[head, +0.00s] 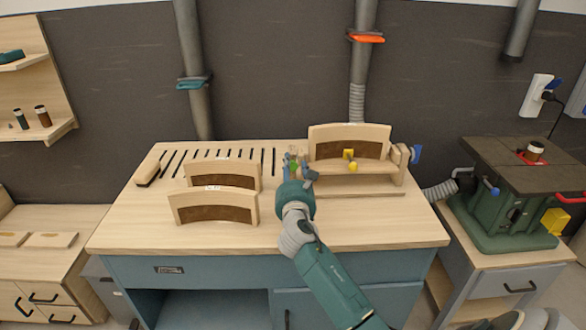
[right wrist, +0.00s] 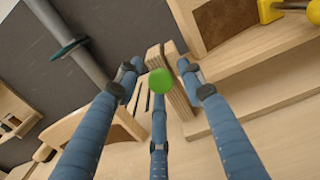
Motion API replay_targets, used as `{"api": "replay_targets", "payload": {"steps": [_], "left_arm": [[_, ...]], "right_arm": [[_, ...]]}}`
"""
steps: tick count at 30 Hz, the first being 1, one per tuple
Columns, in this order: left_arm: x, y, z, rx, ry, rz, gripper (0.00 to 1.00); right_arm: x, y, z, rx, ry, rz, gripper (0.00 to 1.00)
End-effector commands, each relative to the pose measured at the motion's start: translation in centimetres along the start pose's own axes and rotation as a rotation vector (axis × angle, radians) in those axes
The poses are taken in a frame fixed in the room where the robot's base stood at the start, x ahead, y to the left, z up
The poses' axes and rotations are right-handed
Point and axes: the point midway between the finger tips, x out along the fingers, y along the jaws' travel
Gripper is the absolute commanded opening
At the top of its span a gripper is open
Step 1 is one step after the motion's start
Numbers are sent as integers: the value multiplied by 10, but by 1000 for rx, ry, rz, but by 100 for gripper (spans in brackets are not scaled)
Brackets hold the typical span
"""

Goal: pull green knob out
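The green knob (right wrist: 160,81) is a small round ball. In the right wrist view it shows between the spread fingers of my right gripper (right wrist: 160,85), in front of the end of a light wooden part (right wrist: 172,72). In the head view the green knob (head: 293,166) is small and partly hidden by the fingers. My right gripper (head: 297,168) is at the left end of the wooden chair form (head: 330,150). Its fingers look apart, around the knob, and I see no clear contact. My left gripper is out of view.
A yellow knob (head: 353,167) and a blue knob (head: 416,153) are on the same form. Two curved wooden forms (head: 213,207) stand left of my right arm on the slotted workbench (head: 130,225). A green machine (head: 510,205) stands at the right. The front right bench top is clear.

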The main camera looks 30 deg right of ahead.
Motion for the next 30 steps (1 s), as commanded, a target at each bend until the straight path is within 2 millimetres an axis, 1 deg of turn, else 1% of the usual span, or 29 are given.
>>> {"api": "replay_targets", "payload": {"steps": [1, 3, 5, 11, 13, 19, 27, 28, 30], "left_arm": [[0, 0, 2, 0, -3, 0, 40], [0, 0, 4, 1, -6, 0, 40], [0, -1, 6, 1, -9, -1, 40], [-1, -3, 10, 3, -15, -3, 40], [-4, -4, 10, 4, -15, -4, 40], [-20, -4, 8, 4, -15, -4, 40], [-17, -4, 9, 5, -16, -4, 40], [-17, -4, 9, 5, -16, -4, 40], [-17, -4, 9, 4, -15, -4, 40]], "right_arm": [[0, 0, 0, 0, 0, 0, 24], [0, 0, 0, 0, 0, 0, 11], [0, 0, 0, 0, -1, 0, 0], [0, 0, 2, 0, -3, 0, 0], [-3, 0, 3, -1, -3, 1, 0], [-25, 0, 5, -2, -2, 2, 0], [-26, 1, 3, 0, -4, 1, 0], [-26, 1, 3, 0, -5, 1, 30], [-26, 1, 2, 0, -4, 1, 42]]}}
